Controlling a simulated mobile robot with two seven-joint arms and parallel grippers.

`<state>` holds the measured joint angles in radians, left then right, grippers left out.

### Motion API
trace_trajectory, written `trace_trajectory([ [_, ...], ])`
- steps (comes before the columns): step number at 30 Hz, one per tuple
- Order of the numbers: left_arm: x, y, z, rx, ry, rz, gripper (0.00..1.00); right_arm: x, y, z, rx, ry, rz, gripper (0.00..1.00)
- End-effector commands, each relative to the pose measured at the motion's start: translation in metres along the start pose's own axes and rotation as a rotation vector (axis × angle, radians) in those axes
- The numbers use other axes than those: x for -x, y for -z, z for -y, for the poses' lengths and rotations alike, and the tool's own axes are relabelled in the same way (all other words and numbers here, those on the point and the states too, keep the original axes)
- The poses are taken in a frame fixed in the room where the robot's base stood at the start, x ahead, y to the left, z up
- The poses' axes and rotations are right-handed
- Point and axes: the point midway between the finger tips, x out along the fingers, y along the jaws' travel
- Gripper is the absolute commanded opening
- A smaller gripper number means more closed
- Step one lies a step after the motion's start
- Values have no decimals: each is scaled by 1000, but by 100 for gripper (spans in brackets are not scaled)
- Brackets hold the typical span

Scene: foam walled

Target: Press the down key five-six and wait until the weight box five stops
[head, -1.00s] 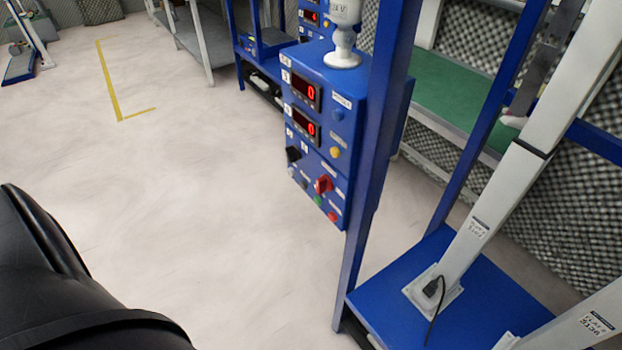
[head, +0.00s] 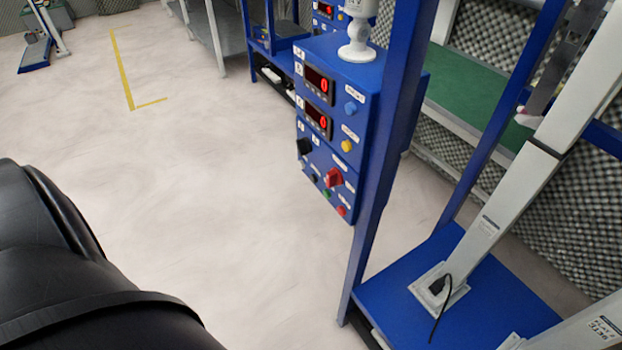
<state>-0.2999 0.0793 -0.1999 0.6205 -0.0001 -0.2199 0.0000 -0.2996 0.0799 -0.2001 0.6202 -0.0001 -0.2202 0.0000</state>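A blue control box (head: 335,178) is fixed to a blue upright post (head: 385,150). It carries two red displays, each reading 0; the upper display (head: 318,85) is above the lower display (head: 318,121). Beside them are a blue button (head: 351,107) and a yellow button (head: 347,146). Lower down are a black knob (head: 304,146), a red rotary switch (head: 333,178), a green button (head: 327,193) and a red button (head: 341,211). The small labels are too blurred to read, so I cannot tell which key is five-six. No weight box is identifiable. Neither gripper is in view.
A blue base plate (head: 400,310) with white slanted columns (head: 500,205) and a black cable stands at the right. A green-topped bench (head: 475,105) is behind. Open pale floor (head: 200,180) lies left of the box, with a yellow line (head: 122,70).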

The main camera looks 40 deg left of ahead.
Motion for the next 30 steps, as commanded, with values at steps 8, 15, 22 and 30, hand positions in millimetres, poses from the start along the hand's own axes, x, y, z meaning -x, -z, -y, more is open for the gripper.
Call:
trace_trajectory([
  [8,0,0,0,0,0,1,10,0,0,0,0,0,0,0],
  [15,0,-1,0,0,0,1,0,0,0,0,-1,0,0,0],
  [22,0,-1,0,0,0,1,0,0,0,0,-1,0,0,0],
  [30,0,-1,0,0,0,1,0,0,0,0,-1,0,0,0],
])
